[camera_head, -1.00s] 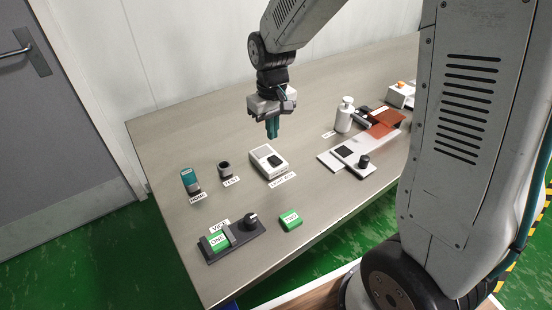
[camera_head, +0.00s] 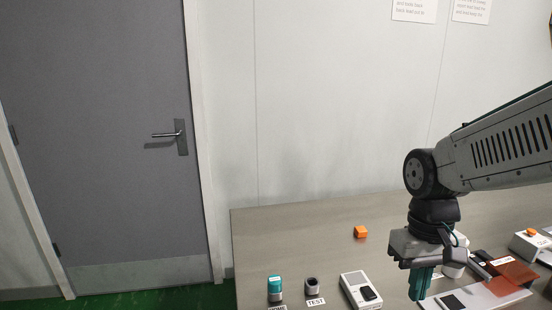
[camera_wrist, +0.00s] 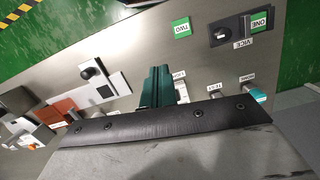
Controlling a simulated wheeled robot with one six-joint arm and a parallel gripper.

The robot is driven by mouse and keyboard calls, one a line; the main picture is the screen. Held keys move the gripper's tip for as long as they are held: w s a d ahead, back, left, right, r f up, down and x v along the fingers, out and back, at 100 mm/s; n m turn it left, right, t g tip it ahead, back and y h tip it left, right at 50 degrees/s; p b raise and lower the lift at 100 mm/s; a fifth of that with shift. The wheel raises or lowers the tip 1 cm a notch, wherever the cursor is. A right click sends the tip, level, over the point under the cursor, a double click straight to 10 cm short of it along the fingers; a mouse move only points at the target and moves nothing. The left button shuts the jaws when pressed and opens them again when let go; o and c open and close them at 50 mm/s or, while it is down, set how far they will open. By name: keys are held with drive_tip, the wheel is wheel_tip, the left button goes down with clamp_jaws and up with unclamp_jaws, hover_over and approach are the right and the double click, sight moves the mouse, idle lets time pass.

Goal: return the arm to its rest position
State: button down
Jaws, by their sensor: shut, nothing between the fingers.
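My gripper (camera_head: 420,284) hangs from my arm at the lower right of the head view, fingers pointing down above the bench. Its teal fingers are together with nothing between them. It also shows in the wrist view (camera_wrist: 156,88), with the bench beyond the fingertips.
The bench (camera_head: 300,235) also bears a teal-capped cylinder (camera_head: 275,290), a dark TEST holder (camera_head: 312,287), an orange block (camera_head: 361,232) and an orange-red plate (camera_head: 510,272). The wrist view shows green block TWO (camera_wrist: 181,28) and the VICE (camera_wrist: 232,30). A grey door (camera_head: 100,130) stands left.

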drive_tip(key=s+d+r+t, duration=0.1)
drive_tip(key=s+r+t, duration=0.1)
drive_tip(key=s+r, duration=0.4)
drive_tip(key=shift+s+d+r+m+t, duration=0.25)
drive_tip(key=shift+s+m+t, duration=0.15)
drive_tip(key=shift+s, duration=2.15)
